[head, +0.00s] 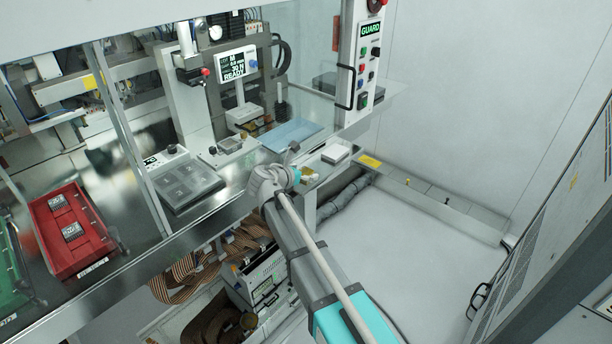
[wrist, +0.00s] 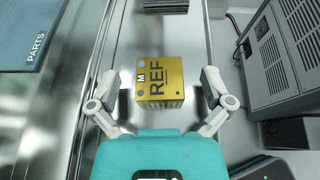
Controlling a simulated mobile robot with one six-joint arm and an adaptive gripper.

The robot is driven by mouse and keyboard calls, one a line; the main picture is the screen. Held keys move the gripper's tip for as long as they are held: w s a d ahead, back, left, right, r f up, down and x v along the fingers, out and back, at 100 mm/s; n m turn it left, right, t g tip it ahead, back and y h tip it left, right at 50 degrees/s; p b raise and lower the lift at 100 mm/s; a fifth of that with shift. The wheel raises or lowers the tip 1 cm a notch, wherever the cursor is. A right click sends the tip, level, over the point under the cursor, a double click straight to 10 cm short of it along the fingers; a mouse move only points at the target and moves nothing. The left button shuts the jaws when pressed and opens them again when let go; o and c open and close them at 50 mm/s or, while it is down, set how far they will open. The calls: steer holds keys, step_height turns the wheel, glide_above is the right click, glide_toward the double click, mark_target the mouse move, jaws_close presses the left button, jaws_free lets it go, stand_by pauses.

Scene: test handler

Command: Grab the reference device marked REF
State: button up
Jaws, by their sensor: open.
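In the wrist view the REF device (wrist: 160,82) sits on a metal surface between the fingers of my gripper (wrist: 159,78). The fingers are open, one on each side of the box, with a visible gap on both sides. I cannot tell whether the fingertips are at its height. In the head view my gripper (head: 294,174) is over the front ledge of the machine, and a small yellowish part of the REF device (head: 309,175) seems to show beside it, mostly hidden.
A blue PARTS mat (head: 292,134) lies left of the box; it also shows in the wrist view (wrist: 30,40). A grey vented unit (wrist: 290,50) stands close on the right there. A red tray (head: 90,262) and a grey tray (head: 205,185) lie farther left.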

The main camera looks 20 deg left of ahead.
stand_by(0.3)
steer(key=c, duration=1.2)
steer(key=shift+r, duration=0.15)
steer(key=shift+c, duration=0.2)
step_height(320, 180, up, 3)
steer(key=p, duration=0.3)
steer(key=w+d+r+p+v, duration=0.1)
steer(key=r+p+v, duration=0.2)
steer(key=p+v, duration=0.7)
steer(key=v, duration=0.6)
steer(key=shift+s+r, duration=0.3)
